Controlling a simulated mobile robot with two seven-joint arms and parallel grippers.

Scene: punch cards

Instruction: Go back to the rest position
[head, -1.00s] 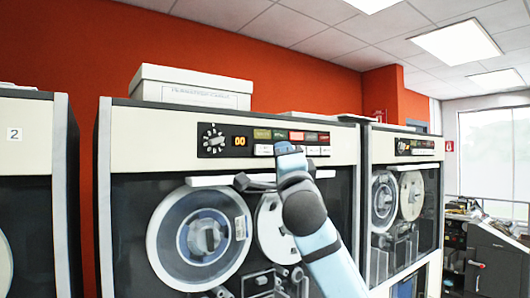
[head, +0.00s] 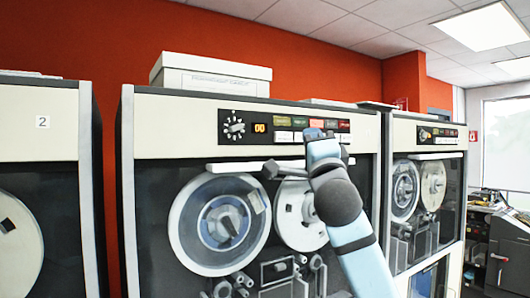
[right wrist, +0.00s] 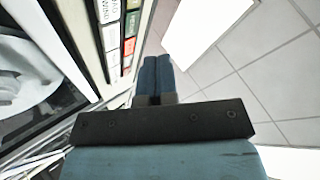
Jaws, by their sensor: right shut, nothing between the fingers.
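My right gripper (head: 313,133) is in front of the middle tape machine, its blue tip overlapping the row of coloured and white buttons (head: 284,136) in the head view. In the right wrist view its two blue fingers (right wrist: 155,75) lie side by side, shut and empty. The buttons (right wrist: 129,45) show there to the left of the fingers, which look clear of them. My arm comes up from the lower right and hides part of the machine. My left gripper cannot be made out in the head view.
The middle tape machine (head: 160,128) has a dial (head: 234,126), a light handle bar and large reels behind dark glass. A white box (head: 212,77) sits on top. Similar machines stand at left (head: 35,120) and right (head: 400,130). A dark desk-like unit (head: 510,250) is at far right.

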